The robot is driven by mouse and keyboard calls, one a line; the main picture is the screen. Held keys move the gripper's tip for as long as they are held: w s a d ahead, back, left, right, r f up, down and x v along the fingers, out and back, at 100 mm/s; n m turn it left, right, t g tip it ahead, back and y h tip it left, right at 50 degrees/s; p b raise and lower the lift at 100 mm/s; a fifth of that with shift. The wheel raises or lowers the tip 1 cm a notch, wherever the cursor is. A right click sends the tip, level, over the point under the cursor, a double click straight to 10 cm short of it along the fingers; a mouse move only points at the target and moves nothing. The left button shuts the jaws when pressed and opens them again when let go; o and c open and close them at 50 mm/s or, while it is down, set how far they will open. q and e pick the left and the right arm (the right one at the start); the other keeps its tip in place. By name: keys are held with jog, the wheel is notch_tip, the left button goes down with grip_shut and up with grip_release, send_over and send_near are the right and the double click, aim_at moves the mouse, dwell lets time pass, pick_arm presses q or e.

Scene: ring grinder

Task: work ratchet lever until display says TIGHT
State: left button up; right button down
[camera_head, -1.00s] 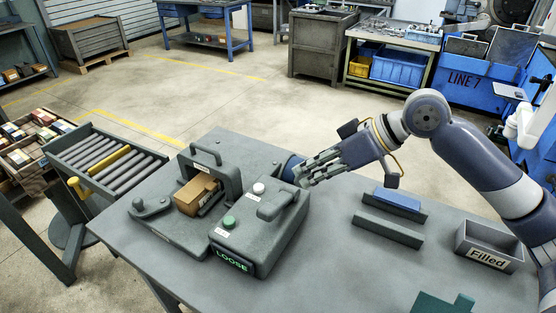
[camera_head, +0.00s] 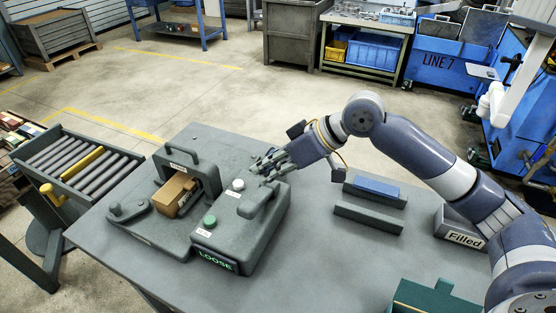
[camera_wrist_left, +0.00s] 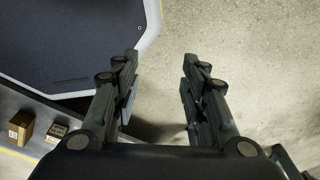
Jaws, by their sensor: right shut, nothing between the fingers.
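The grey unit (camera_head: 240,228) stands on the grey table, and its display (camera_head: 216,260) reads LOOSE in green. A green button (camera_head: 210,221) and a white button (camera_head: 238,184) sit on its top. A thick grey handle (camera_head: 262,198) rises from its right side; I cannot tell for sure whether this is the ratchet lever. My right gripper (camera_head: 258,165) is shut and empty just beyond the unit's far end, its fingers pointing left. Whether it touches anything there is hidden. My left gripper (camera_wrist_left: 161,57) is open and empty in the left wrist view, and out of the head view.
Left of the unit, a tan block (camera_head: 174,193) sits under a grey arched frame (camera_head: 190,160). To the right are a slotted rack with a blue bar (camera_head: 376,187), a bin labelled Filled (camera_head: 462,238) and a green object (camera_head: 435,298). A roller stand (camera_head: 70,165) adjoins the left.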

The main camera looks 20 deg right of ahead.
aim_at(251, 211)
jog(key=x, duration=0.3)
jog(key=shift+w+a+f+p, duration=0.1)
jog(key=shift+a+f+p, duration=0.1)
jog(key=shift+a+p, duration=0.2)
jog(key=f, duration=0.2)
jog(key=shift+a+f+p, duration=0.25)
jog(key=shift+f+p, duration=0.1)
jog(key=shift+s+f, duration=0.35)
jog(key=shift+f, duration=0.35)
pick_arm(q)
jog(key=shift+s+d+r, duration=0.1)
jog(key=shift+s+r, duration=0.2)
jog(key=shift+r, duration=0.25)
jog(key=shift+s+r, duration=0.25)
jog(key=shift+r, duration=0.3)
pick_arm(e)
jog(key=shift+a, duration=0.1)
jog(key=shift+f, duration=0.1)
jog(key=f, duration=0.1)
jog(key=s+a+f+p, duration=0.1)
jog(key=f+p, duration=0.1)
jog(key=shift+s+a+f, duration=0.35)
jog(key=shift+s, duration=0.05)
pick_arm(q)
jog(key=shift+r, duration=0.75)
pick_arm(e)
jog(key=shift+f, duration=0.15)
jog(key=shift+s+f, duration=0.1)
